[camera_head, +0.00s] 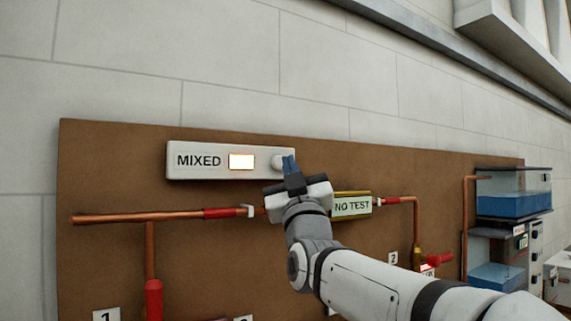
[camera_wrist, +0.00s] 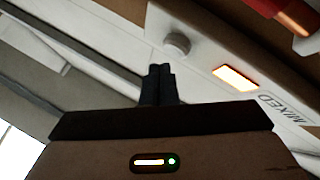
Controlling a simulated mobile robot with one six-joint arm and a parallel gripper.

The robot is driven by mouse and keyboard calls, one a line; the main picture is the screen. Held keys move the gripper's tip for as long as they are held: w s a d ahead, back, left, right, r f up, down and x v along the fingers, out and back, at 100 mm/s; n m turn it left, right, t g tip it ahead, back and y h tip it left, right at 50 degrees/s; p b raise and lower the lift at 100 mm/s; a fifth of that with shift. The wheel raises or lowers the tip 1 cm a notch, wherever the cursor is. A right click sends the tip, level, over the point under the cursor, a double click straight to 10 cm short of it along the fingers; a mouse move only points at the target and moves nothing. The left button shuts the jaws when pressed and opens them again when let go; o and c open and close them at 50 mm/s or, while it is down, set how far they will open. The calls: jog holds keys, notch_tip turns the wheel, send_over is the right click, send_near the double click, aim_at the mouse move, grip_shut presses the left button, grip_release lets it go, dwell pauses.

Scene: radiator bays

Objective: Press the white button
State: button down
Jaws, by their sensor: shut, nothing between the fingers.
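The white button (camera_head: 277,162) is a small round knob at the right end of a white panel (camera_head: 205,172) marked MIXED, with a lit yellow-white window (camera_head: 241,161). The button also shows in the wrist view (camera_wrist: 177,44), just beyond and slightly right of the fingertips. In the wrist view the closed fingers (camera_wrist: 158,72) point up toward the panel. I cannot tell whether the fingertips touch the button.
A NO TEST sign (camera_head: 351,205) is right of my gripper. Tanks of blue water (camera_head: 513,204) stand at the right. The wall above the panel is clear.

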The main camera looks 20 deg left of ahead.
jog(key=shift+w+a, duration=0.3)
jog(key=shift+a, duration=0.05)
jog(key=shift+w+a, duration=0.3)
jog(key=shift+a, duration=0.05)
dwell(0.9)
jog(key=shift+d+b, duration=0.1)
jog(key=shift+b, duration=0.25)
jog(key=shift+s+d+b, duration=0.55)
jog(key=shift+d+b, duration=0.05)
jog(key=shift+b, duration=0.15)
jog(key=s+d+b, duration=0.3)
jog(key=shift+s+d+b, duration=0.15)
jog(key=shift+d+b, duration=0.25)
